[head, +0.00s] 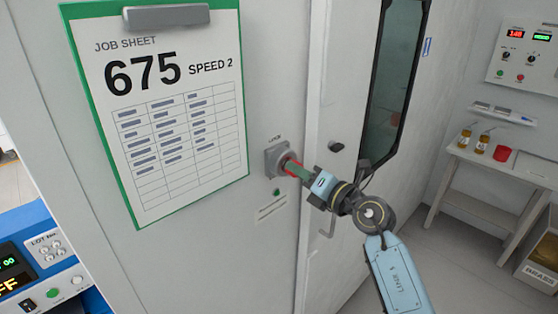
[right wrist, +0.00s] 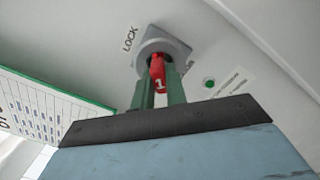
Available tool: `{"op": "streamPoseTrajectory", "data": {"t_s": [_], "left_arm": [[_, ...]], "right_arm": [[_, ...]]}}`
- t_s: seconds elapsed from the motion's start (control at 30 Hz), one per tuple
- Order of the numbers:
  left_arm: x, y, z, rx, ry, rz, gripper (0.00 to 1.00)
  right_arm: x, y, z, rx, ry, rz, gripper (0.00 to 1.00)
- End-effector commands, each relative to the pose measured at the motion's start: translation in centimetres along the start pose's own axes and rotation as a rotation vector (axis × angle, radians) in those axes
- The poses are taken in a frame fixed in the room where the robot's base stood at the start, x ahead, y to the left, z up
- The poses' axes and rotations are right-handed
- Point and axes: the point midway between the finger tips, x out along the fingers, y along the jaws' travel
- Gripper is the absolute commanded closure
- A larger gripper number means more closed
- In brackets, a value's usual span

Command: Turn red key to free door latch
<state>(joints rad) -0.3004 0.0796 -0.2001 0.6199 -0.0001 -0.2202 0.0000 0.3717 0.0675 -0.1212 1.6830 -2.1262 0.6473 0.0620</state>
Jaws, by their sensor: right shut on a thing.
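The red key (right wrist: 158,72), marked 1, sits in the grey lock (right wrist: 162,45) on the wall under the word LOCK. In the head view the lock (head: 275,156) is left of the door (head: 338,220), and a little of the red key (head: 287,161) shows. My right gripper (head: 296,168) is shut on the red key, with its green fingers on either side of it in the right wrist view (right wrist: 159,88). The fingers hide part of the key in the head view. My left gripper is out of view.
A green-framed job sheet (head: 160,190) hangs left of the lock. A small green light (head: 276,191) is below the lock. A door handle (head: 328,222) is near my right gripper. A side table (head: 470,160) with small bottles stands at the right.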

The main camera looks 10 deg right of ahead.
Motion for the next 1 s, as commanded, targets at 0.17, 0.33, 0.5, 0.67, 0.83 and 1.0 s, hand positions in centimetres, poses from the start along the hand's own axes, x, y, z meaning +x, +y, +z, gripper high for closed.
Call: {"op": "streamPoseTrajectory", "data": {"t_s": [0.17,0.33,0.5,0.67,0.83,1.0], "left_arm": [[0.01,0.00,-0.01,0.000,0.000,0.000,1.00],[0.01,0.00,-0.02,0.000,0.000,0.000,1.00],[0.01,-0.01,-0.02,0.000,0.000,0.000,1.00],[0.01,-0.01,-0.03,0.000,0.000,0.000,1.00],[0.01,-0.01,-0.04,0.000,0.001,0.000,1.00],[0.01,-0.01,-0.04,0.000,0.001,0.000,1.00]], "right_arm": [[0.04,0.07,-0.21,0.246,0.003,-0.010,1.00],[0.02,0.03,-0.22,0.327,0.005,-0.015,1.00],[0.02,0.02,-0.23,0.325,0.005,-0.015,1.00],[0.05,0.09,-0.23,0.388,0.005,-0.016,1.00],[0.06,0.15,-0.18,0.639,0.003,-0.025,1.00],[0.06,0.18,-0.17,0.848,0.005,-0.035,1.00]]}}
